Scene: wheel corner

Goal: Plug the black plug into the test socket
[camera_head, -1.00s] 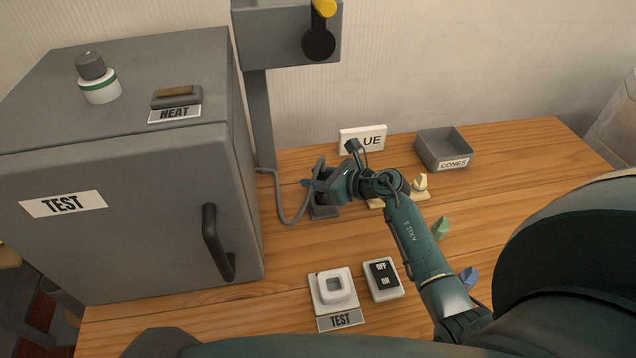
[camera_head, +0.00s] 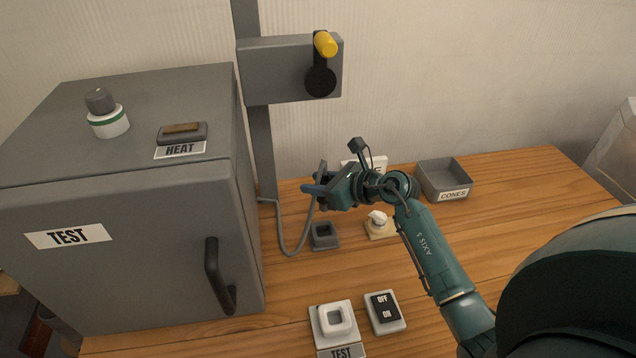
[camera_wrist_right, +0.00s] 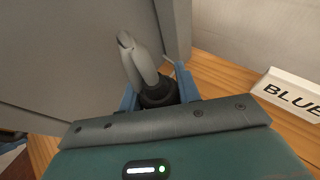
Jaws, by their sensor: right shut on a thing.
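My right gripper (camera_head: 318,188) is shut on the black plug and holds it above the table, in front of the grey post. In the right wrist view the black plug (camera_wrist_right: 158,92) sits between the blue fingers of the gripper (camera_wrist_right: 160,90), with its thick grey cable rising from it. In the head view the plug is mostly hidden by the gripper. The white test socket (camera_head: 320,326) stands at the front of the table, behind its TEST label and well below the gripper. My left gripper is not in view.
A small dark holder (camera_head: 324,241) stands empty below the gripper. The grey cable (camera_head: 285,247) loops beside the TEST cabinet (camera_head: 130,270). An OFF/ON switch (camera_head: 398,323) is right of the socket. A cream-coloured piece (camera_head: 377,217) and the CONES bin (camera_head: 429,185) stand farther back.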

